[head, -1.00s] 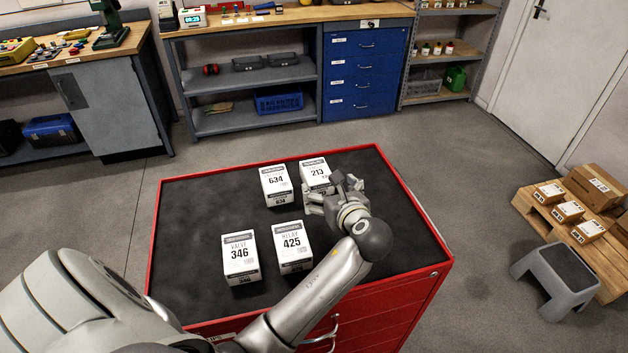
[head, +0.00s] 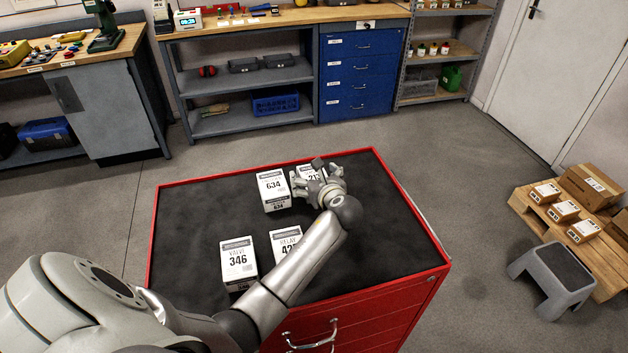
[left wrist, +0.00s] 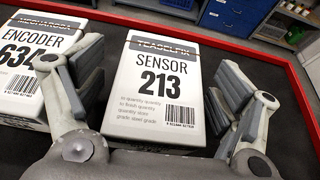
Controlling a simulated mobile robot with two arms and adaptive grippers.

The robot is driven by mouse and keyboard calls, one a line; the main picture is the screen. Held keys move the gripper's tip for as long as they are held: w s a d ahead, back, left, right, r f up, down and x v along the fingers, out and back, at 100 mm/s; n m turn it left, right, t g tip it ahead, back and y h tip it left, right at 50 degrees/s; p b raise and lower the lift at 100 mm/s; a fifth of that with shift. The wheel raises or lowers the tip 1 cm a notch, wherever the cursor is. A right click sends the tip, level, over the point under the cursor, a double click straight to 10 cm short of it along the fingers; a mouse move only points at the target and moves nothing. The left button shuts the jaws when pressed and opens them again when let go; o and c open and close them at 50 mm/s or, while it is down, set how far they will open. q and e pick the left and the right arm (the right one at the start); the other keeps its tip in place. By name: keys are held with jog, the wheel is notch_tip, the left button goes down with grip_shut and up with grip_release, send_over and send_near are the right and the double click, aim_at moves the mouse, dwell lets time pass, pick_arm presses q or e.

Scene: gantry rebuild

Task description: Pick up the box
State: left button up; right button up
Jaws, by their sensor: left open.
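Several white boxes stand on the dark top of a red cabinet (head: 400,215). The box marked SENSOR 213 (left wrist: 160,85) fills the middle of the left wrist view; in the head view the box (head: 311,172) is mostly hidden behind my left gripper. My left gripper (head: 310,178) is open, with one finger on each side of the 213 box in the left wrist view (left wrist: 160,90). Whether the fingers touch it, I cannot tell. The ENCODER 634 box (head: 273,190) stands just left, close to one finger. My right gripper is out of view.
The VALVE 346 box (head: 238,262) and the RELAY 425 box (head: 286,242), partly covered by my left arm, stand nearer. The cabinet top is bare at left and right. A grey step stool (head: 552,277) and a pallet (head: 600,265) with cartons are on the right.

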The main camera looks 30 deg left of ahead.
pick_arm(q)
jog(key=shift+w+a+f, duration=0.1)
jog(key=c, duration=1.2)
jog(key=shift+r, duration=0.2)
